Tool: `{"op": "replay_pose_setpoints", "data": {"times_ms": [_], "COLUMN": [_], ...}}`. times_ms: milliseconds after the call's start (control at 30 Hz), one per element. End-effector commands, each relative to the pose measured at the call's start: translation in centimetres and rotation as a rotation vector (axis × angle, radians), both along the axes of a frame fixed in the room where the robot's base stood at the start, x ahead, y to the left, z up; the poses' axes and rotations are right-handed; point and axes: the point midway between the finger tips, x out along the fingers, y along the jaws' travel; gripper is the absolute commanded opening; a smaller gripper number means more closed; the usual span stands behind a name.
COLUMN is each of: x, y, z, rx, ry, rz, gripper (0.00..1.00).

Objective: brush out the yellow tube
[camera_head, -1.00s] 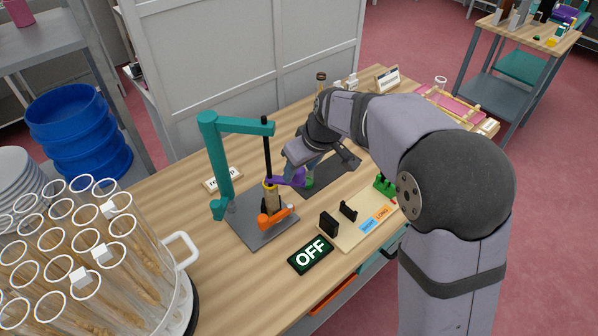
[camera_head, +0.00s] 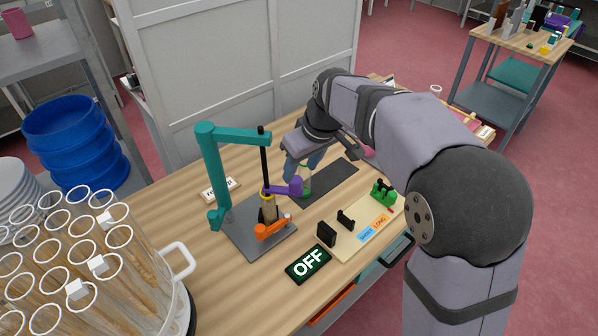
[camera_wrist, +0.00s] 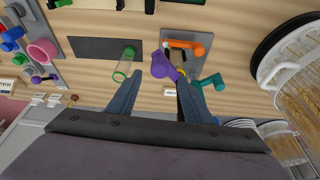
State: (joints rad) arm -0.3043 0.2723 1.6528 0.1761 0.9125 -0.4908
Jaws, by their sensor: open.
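The yellow-ringed tube (camera_head: 269,206) stands upright in the teal stand (camera_head: 222,160), under a black rod (camera_head: 264,155). A purple lever (camera_head: 284,189) sticks out beside its top and an orange lever (camera_head: 271,229) lies at its foot. In the wrist view the purple lever (camera_wrist: 161,66) largely hides the tube. A green-ringed clear tube (camera_head: 305,181) stands on a dark strip, close to the purple lever. My gripper (camera_head: 302,163) is open above that spot. In the wrist view its two fingers (camera_wrist: 158,82) are spread, empty, with the purple lever between and beyond them.
A sign reading OFF (camera_head: 308,263) lies at the front. A board with black holders and a green rack (camera_head: 383,192) is to the right. A round container (camera_head: 179,256) of several wheat-filled tubes stands at the left. A white label (camera_head: 220,190) lies behind the stand.

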Motion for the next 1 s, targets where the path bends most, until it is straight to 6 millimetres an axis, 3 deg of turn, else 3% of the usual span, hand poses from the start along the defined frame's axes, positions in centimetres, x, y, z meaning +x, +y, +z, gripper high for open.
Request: {"op": "replay_pose_setpoints", "data": {"times_ms": [133,433,767,1000], "x": [0.8,1.6,1.7,1.6], "y": [0.9,1.5,1.4,1.4], "z": [1.2,1.3,0.6,-1.6], "rx": [-0.062,-0.199,-0.229,-0.23], "ry": [0.086,0.231,0.256,0.259], "rz": [0.011,0.001,-0.005,-0.005], "gripper": [0.46,0.46,0.46,0.46]}}
